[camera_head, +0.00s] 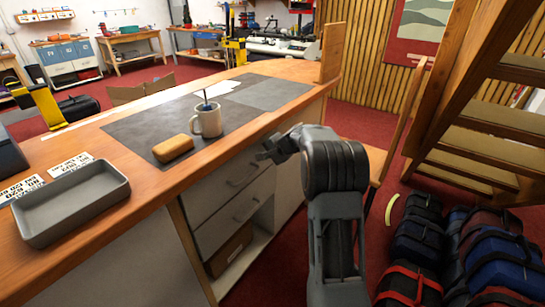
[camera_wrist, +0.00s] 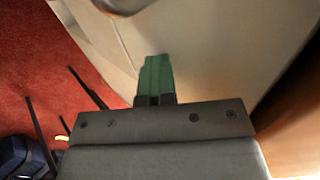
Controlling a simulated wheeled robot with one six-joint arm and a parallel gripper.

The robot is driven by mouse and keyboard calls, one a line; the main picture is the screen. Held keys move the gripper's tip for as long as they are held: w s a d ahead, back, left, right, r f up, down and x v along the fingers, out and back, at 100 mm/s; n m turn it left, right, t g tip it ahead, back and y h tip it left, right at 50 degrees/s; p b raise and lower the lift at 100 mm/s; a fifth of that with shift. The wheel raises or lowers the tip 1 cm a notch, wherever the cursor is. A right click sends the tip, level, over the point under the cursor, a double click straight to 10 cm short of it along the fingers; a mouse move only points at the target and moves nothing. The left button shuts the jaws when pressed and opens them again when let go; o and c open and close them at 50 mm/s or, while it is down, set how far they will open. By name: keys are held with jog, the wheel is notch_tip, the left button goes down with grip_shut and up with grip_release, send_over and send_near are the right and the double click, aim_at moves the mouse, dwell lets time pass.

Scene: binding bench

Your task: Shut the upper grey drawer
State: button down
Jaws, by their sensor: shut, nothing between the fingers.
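The upper grey drawer (camera_head: 222,178) is in the cabinet under the wooden bench, with a curved handle on its front. I cannot tell from the head view how far its front stands out. The lower grey drawer (camera_head: 228,218) is directly below it. My gripper (camera_head: 264,156) is at the right end of the upper drawer, just under the bench edge. In the wrist view its green fingers (camera_wrist: 156,68) are together and empty, in front of a pale grey panel (camera_wrist: 210,60). A metal handle (camera_wrist: 125,4) is cut off at the top. Contact with the panel cannot be told.
The bench top (camera_head: 150,195) holds a mug (camera_head: 208,122), a tan block (camera_head: 173,148) and a grey tray (camera_head: 70,203). Several bags (camera_head: 420,240) lie on the red floor at the right, near wooden stairs (camera_head: 480,120). An open shelf is under the drawers.

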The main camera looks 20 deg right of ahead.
jog(key=shift+w+a+r, duration=0.1)
jog(key=shift+w+r, duration=0.1)
dwell(0.3)
jog(key=s+d+r, duration=0.6)
jog(key=s, duration=0.4)
jog(key=shift+r+b, duration=0.15)
jog(key=shift+b, duration=0.15)
jog(key=s+a+f+n+g+h+p, duration=0.1)
jog(key=s+a+f+n+g+p, duration=0.2)
jog(key=s, duration=0.6)
jog(key=s+a+r+n+g+h+p, duration=0.1)
jog(key=s+a+r+n+h+p, duration=0.2)
jog(key=s+a+r+n+p, duration=0.5)
jog(key=s+a+r+p, duration=0.6)
jog(key=s+r, duration=0.2)
jog(key=shift+s+n+h, duration=0.3)
jog(key=shift+s+h, duration=0.1)
